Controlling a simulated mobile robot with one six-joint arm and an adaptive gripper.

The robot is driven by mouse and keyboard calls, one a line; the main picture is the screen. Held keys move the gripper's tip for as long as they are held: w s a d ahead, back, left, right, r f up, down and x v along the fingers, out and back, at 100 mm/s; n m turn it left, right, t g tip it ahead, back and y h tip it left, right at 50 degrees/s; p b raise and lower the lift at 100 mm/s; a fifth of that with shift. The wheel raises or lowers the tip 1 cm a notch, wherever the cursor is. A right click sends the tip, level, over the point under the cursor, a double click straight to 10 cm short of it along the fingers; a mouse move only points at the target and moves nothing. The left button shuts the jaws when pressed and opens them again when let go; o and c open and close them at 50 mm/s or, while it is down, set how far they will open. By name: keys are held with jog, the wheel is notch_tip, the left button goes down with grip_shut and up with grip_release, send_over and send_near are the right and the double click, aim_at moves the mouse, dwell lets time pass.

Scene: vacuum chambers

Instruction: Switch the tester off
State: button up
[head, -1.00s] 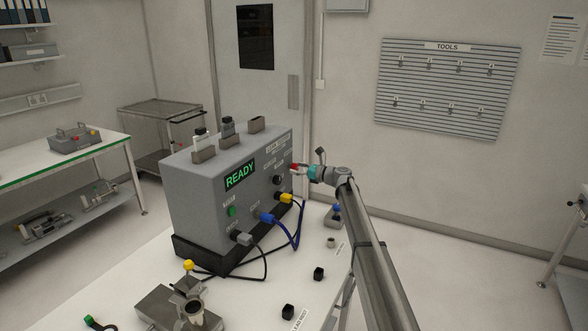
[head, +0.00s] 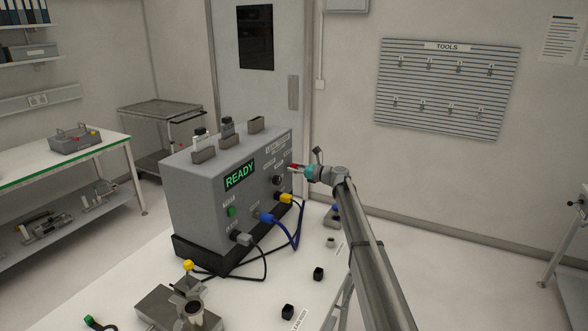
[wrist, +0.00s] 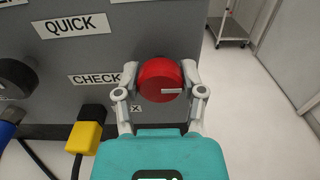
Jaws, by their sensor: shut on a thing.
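The tester is a grey box (head: 215,205) on the white table, with a lit green READY screen (head: 240,175). In the wrist view a round red knob (wrist: 158,76) with a short white mark stands out from its grey panel (wrist: 150,45). The white mark lies right of the knob's middle and points right. My gripper (wrist: 161,82) is shut on the red knob, one finger on each side. In the head view my gripper (head: 298,169) is at the right end of the tester's front face, and the knob is mostly hidden there.
A yellow plug (wrist: 86,135) and a black knob (wrist: 14,78) sit left of my gripper. Blue and grey cables (head: 297,235) hang in front of the tester. Open floor shows to the right.

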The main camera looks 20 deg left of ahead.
jog(key=shift+n, duration=0.4)
jog(key=n, duration=0.2)
jog(key=shift+n, duration=0.4)
jog(key=n, duration=0.5)
jog(key=shift+d, duration=0.1)
jog(key=n, duration=0.5)
jog(key=shift+f, duration=0.1)
jog(key=n, duration=0.4)
jog(key=shift+s, duration=0.1)
jog(key=shift+n, duration=0.3)
jog(key=o, duration=1.1)
jog(key=shift+c, duration=0.2)
jog(key=shift+o, duration=0.5)
